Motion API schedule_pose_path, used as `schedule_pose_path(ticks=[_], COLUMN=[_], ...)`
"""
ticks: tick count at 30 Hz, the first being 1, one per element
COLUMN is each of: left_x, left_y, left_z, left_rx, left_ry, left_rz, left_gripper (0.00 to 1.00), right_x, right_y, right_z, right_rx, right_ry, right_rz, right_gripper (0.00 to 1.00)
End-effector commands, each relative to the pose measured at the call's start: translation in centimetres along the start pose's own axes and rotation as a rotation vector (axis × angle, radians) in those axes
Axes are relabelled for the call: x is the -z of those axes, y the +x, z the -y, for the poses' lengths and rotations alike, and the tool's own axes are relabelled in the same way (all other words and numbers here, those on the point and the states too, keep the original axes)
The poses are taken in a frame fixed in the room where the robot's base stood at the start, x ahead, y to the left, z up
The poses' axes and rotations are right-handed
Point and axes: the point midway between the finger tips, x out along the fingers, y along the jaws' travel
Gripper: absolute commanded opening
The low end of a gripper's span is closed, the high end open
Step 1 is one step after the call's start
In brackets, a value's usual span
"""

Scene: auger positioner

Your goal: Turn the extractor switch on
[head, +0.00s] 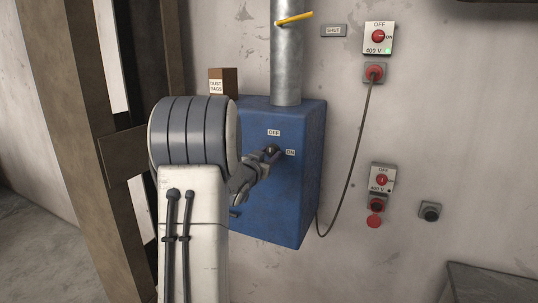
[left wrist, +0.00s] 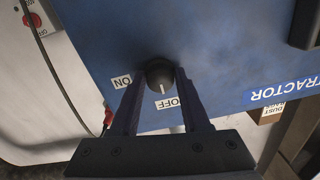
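The extractor is a blue box (head: 305,150) on the wall with a metal pipe above it. Its switch is a dark round knob (left wrist: 159,74) with a white mark that points to the OFF label (left wrist: 167,103). The ON label (left wrist: 122,81) lies to the left of the knob in the left wrist view. My left gripper (head: 272,152) is at the knob, one finger on each side. In the left wrist view the fingers (left wrist: 160,80) appear shut on the knob's sides. My right gripper is in neither view.
A brown dust bags box (head: 224,82) stands on top of the blue box. A cable (head: 361,140) hangs from a red plug (head: 373,73) under the upper 400 V switch (head: 379,38). A second switch box (head: 382,178) and a dark socket (head: 429,211) are lower right.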

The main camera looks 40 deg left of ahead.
Motion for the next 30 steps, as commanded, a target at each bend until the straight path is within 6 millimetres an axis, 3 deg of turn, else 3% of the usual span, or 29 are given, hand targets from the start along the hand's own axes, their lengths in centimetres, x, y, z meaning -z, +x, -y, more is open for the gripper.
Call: schedule_pose_path(ticks=[1, 3, 17, 30], left_x=[0.0, 0.0, -0.2, -0.6], left_y=[0.0, 0.0, 0.0, -0.1], left_z=[0.0, 0.0, 0.0, 0.1], left_rx=[0.0, 0.001, 0.002, 0.006], left_ry=[0.0, 0.0, 0.04, 0.358], left_rz=[0.0, 0.0, -0.004, -0.018], left_gripper=[0.22, 0.0, 0.0, 0.0], right_x=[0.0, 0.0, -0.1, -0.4], right_y=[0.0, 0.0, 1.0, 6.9], right_z=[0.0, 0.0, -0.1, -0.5], right_rx=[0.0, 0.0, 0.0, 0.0], right_ry=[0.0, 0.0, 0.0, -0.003], right_rz=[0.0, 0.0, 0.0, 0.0], right_gripper=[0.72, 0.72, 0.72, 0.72])
